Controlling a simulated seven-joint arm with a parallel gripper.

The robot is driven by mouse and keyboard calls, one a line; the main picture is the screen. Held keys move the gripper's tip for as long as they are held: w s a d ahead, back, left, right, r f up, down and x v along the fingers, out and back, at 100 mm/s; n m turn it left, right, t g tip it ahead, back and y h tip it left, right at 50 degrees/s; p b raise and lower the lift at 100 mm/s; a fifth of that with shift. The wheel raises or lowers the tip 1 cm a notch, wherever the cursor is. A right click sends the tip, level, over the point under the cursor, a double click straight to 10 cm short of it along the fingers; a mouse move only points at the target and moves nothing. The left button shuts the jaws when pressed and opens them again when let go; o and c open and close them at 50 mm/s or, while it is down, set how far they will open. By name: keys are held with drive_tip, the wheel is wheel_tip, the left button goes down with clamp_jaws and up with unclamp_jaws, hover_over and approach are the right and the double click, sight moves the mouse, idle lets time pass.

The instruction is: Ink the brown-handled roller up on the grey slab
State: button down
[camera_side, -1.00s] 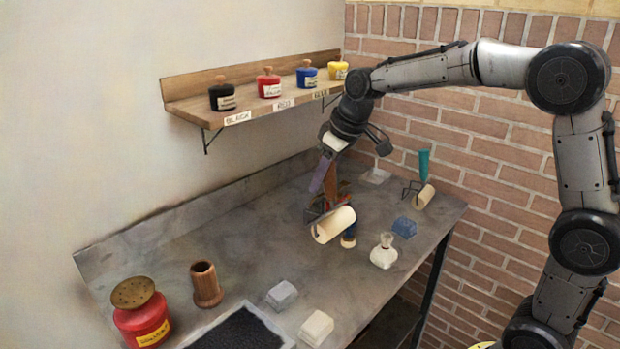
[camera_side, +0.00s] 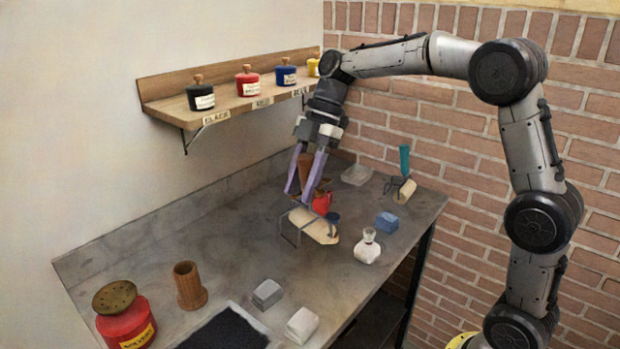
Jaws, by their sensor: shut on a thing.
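My gripper (camera_side: 308,188) has two purple fingers shut on the brown handle (camera_side: 305,168) of a roller, near the middle of the bench. The roller's cream drum (camera_side: 314,226) hangs below the fingers in a thin dark wire frame. The drum looks clean; whether it touches the bench, I cannot tell. A dark, nearly black slab (camera_side: 225,330) with a pale grey border lies at the bottom edge of the view, partly cut off. It is the only slab-like plate I see, well apart from the roller, nearer the camera and to the left.
A teal-handled roller (camera_side: 404,175) stands at the back right. A wooden cup (camera_side: 189,285) and red tin (camera_side: 126,320) stand left. Ink jars stand on the shelf (camera_side: 225,113).

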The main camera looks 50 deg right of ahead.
drive_tip(key=s+a+n+g+h, duration=0.25)
drive_tip(key=a+n+g, duration=0.35)
drive_tip(key=a+n, duration=0.8)
drive_tip(key=s+a+f+n+h, duration=0.2)
drive_tip(key=a+f+n, duration=0.4)
drive_tip(key=a+f, duration=0.5)
drive_tip(key=shift+s+g+h, duration=0.2)
drive_tip(key=shift+g+h, duration=0.2)
drive_tip(key=shift+h, duration=0.25)
drive_tip(key=shift+f, duration=0.35)
drive_tip(key=shift+w, duration=0.15)
